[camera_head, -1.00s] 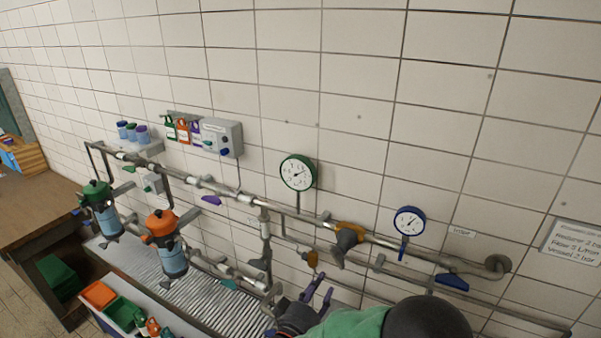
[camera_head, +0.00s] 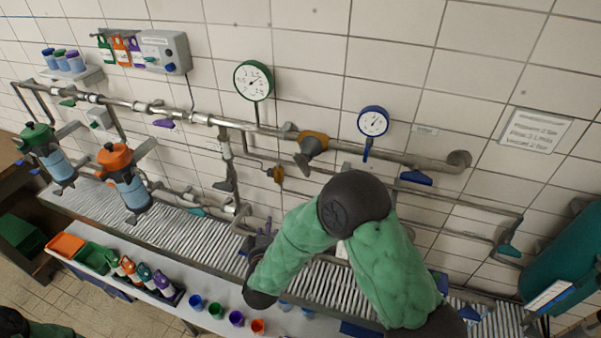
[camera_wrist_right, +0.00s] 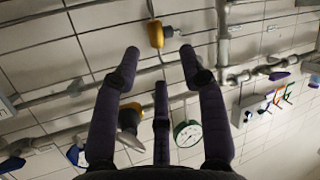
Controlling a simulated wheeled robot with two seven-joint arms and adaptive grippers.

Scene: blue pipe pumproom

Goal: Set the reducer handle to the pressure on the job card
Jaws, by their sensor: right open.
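The reducer (camera_head: 313,143) is an orange-brass body on the upper pipe, with a grey cone-shaped handle (camera_head: 303,163) pointing down and out. It also shows in the right wrist view (camera_wrist_right: 131,117), partly behind a finger. The green-rimmed gauge (camera_head: 254,80) is to its left and the blue-rimmed gauge (camera_head: 373,121) to its right. My left gripper is out of view.
Orange-topped (camera_head: 117,157) and green-topped (camera_head: 37,135) filters hang at left. Several cups and bottles stand on the front bench. A teal tank (camera_head: 570,260) is at right.

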